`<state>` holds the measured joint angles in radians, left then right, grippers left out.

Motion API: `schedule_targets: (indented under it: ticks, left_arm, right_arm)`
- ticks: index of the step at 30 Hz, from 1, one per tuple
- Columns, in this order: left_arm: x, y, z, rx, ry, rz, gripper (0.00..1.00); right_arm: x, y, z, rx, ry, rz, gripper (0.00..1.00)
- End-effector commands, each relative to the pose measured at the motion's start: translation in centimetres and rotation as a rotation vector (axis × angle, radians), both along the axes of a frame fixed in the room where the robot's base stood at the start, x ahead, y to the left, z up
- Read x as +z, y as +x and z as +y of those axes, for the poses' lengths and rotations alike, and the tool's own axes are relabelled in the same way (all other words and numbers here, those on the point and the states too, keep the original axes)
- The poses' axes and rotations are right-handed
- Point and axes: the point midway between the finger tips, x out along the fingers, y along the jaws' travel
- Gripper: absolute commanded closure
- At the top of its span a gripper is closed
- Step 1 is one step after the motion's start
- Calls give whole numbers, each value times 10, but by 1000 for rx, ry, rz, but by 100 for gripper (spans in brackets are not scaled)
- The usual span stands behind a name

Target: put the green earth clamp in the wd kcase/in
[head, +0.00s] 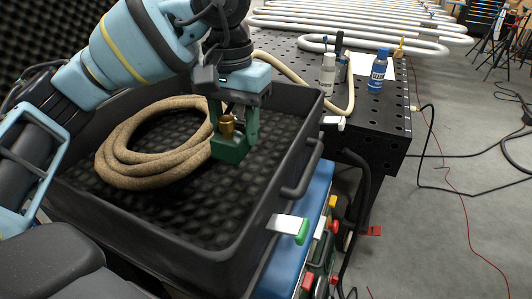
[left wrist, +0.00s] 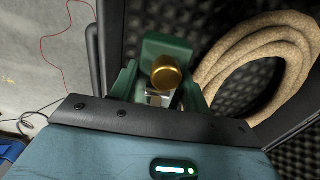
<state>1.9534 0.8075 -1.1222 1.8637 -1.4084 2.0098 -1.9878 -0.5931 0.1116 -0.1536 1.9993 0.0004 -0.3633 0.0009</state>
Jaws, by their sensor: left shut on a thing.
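The green earth clamp (head: 231,147) with a brass stud on it is in my left gripper (head: 234,117), which is shut on it. The clamp is over the inside of the black open case (head: 255,246), to the right of the rope coil. I cannot tell whether it touches the foam floor. In the left wrist view the clamp (left wrist: 165,52) is between the fingers, its brass stud (left wrist: 167,76) facing the camera. My right gripper is not in view.
A coiled tan hose (head: 130,170) lies in the case's left part. The case stands on a blue and grey machine (head: 300,240). A black perforated table (head: 385,115) at the right holds a blue bottle (head: 377,72), a white bottle (head: 327,75) and metal coils (head: 370,42).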

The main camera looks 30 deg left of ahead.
Motion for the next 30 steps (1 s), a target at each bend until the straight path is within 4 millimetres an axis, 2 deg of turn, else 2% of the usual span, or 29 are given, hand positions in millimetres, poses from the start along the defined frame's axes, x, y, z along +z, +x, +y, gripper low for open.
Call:
schedule_targets:
  ticks: [8, 13, 19, 30]
  left_arm:
    - [-1, 0, 0, -1, -1, -2, 100]
    - [-26, -1, 0, 0, -1, 3, 100]
    - [-52, -1, 1, 1, -1, -2, 100]
    - [-64, 0, 0, 2, -1, -4, 100]
  right_arm:
    - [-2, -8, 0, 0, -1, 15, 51]
    - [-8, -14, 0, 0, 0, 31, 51]
    - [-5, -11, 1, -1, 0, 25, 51]
    - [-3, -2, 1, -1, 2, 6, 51]
